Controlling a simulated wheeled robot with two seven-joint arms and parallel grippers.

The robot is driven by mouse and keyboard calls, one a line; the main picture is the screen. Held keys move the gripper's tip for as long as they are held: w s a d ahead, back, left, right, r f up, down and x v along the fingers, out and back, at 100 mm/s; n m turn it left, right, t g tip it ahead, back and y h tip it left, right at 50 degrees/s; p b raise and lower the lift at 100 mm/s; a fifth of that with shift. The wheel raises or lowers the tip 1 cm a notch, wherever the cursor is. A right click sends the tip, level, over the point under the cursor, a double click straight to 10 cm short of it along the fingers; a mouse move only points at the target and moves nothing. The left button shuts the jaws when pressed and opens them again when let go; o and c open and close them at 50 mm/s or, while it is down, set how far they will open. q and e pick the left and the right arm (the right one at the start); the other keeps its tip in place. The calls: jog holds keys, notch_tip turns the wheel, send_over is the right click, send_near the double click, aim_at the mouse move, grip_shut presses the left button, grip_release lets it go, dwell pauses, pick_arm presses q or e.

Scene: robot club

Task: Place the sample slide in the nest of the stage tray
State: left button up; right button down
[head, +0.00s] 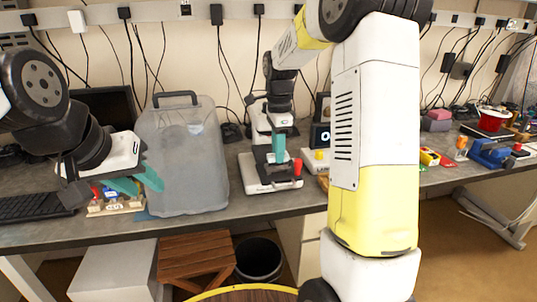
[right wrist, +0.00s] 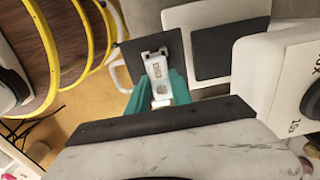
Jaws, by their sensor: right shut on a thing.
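My right gripper (right wrist: 158,94) is shut on the sample slide (right wrist: 156,66), a small pale strip with a little window, seen in the right wrist view. The slide shows over a dark square plate with a white loop at its side, which looks like the stage tray (right wrist: 133,54). I cannot tell whether the slide touches it, and the nest is hidden. In the head view the right gripper (head: 279,158) points down over a white device; the slide is too small to make out there. My left gripper (head: 143,184) is open and empty at the left, with its teal fingers apart.
The white base (head: 258,180) has a red knob (head: 298,169). A white unit (right wrist: 292,75) stands close on the right in the wrist view. A large grey jerrycan (head: 185,160) stands between my grippers. A keyboard (head: 30,207) lies at the far left.

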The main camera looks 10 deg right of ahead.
jog(key=shift+f, duration=1.15)
jog(key=shift+f, duration=0.15)
jog(key=c, duration=1.1)
grip_release()
jog(key=shift+c, duration=0.2)
notch_tip(320, 180, up, 12)
jog(key=s+a+n+t+y, duration=0.2)
jog(key=s+n+t, duration=0.4)
jog(key=s+n, duration=1.2)
jog(key=s, duration=0.6)
jog(key=shift+s, duration=0.2)
